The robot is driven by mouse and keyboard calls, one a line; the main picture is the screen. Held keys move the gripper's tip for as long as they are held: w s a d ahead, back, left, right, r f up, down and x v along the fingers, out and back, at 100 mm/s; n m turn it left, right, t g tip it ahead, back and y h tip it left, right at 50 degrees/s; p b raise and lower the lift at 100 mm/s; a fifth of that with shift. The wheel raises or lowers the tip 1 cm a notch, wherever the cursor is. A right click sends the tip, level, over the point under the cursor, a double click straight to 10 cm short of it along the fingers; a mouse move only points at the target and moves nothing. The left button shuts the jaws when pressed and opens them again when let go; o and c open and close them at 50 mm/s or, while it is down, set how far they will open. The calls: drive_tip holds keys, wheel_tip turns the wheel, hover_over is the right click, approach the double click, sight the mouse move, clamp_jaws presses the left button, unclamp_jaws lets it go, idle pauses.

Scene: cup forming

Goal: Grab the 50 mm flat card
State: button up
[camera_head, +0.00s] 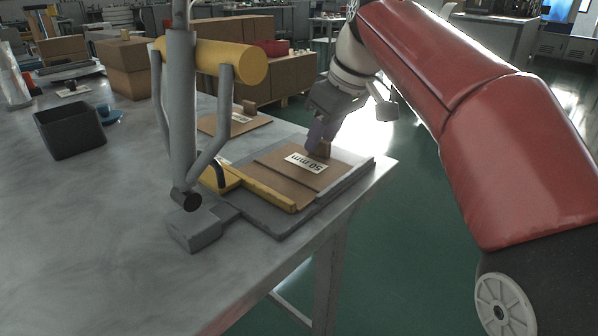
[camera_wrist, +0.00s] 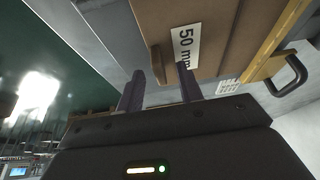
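The 50 mm flat card (camera_head: 292,172) is a brown board with a white "50 mm" label, lying flat on a grey fixture plate (camera_head: 268,222) at the table's right edge. A small upright brown tab (camera_head: 323,150) stands near its far edge. My gripper (camera_head: 319,136) is at that tab, coming from above and behind. In the wrist view, my gripper (camera_wrist: 160,76) has its two purple fingers apart. The tab (camera_wrist: 157,66) shows between the fingertips, with gaps to both sides. The card (camera_wrist: 215,40) and its label show beyond. Whether a finger touches the tab is hidden in the head view.
A yellow bar (camera_head: 265,189) lies along the card's near side. A grey post with a yellow cylinder (camera_head: 215,61) rises left of the fixture. Another labelled card (camera_head: 215,124) lies behind it. A dark bin (camera_head: 70,131) stands left. The table's front left is clear.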

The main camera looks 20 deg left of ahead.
drive_tip(key=shift+a+f, duration=0.1)
drive_tip(key=shift+f, duration=0.1)
clamp_jaws()
idle(0.3)
